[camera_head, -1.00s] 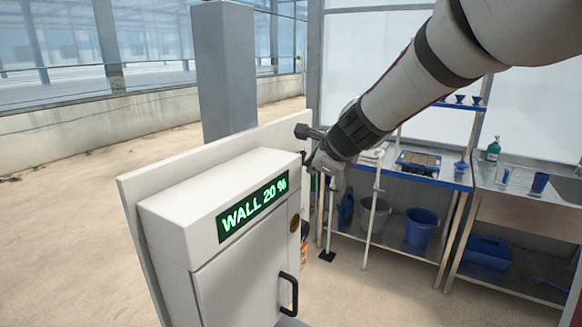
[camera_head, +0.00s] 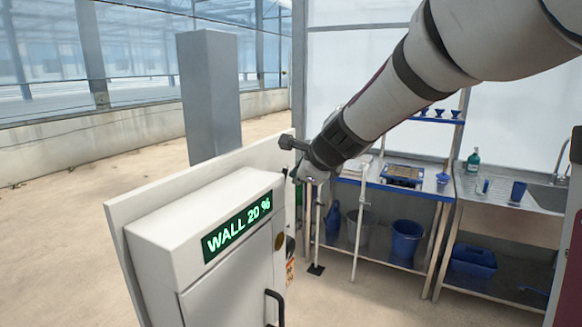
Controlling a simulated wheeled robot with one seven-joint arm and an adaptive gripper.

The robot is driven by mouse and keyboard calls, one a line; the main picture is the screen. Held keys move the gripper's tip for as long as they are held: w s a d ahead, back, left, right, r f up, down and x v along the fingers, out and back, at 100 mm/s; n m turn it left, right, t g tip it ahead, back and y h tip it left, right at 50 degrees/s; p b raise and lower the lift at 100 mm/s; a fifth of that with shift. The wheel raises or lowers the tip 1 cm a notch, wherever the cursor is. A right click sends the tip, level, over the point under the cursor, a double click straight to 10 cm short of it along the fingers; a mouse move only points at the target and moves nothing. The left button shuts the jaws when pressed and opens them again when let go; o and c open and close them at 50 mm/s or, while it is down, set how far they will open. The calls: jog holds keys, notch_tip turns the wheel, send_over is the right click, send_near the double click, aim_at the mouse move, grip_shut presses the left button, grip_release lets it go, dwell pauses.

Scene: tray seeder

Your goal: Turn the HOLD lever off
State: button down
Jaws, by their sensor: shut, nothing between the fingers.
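The white cabinet (camera_head: 160,235) stands at the left on a pale backing panel (camera_head: 118,205). Its green display (camera_head: 238,226) reads "WALL 20 %". No lever marked HOLD can be made out; the cabinet's right side is seen at a steep angle. A round brownish disc (camera_head: 279,241) shows on that side. My gripper (camera_head: 300,176) is just beyond the panel's right edge, small and partly hidden by my wrist. Its fingers look shut, with nothing seen between them. Whether it touches anything there cannot be told.
A black door handle (camera_head: 275,308) sticks out of the cabinet front. A grey post (camera_head: 212,95) stands behind the panel. At the right are a blue-edged bench (camera_head: 425,193) and a steel sink table (camera_head: 515,225). Open floor (camera_head: 345,300) lies between cabinet and bench.

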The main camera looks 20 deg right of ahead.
jog(key=v, duration=1)
jog(key=shift+s+r, duration=0.25)
jog(key=s+a+f+n+g, duration=0.1)
jog(key=s+f+n, duration=0.2)
jog(key=s+n, duration=0.5)
jog(key=s+a+f+n+g, duration=0.1)
jog(key=s+f+n+g, duration=0.1)
jog(key=s+n, duration=0.6)
jog(key=s+a+f+n+g+h, duration=0.1)
jog(key=s+f+n, duration=0.2)
jog(key=s+n, duration=0.5)
jog(key=shift+s+f+g, duration=0.35)
jog(key=shift+s+g, duration=0.05)
jog(key=shift+s, duration=0.1)
jog(key=shift+a, duration=0.1)
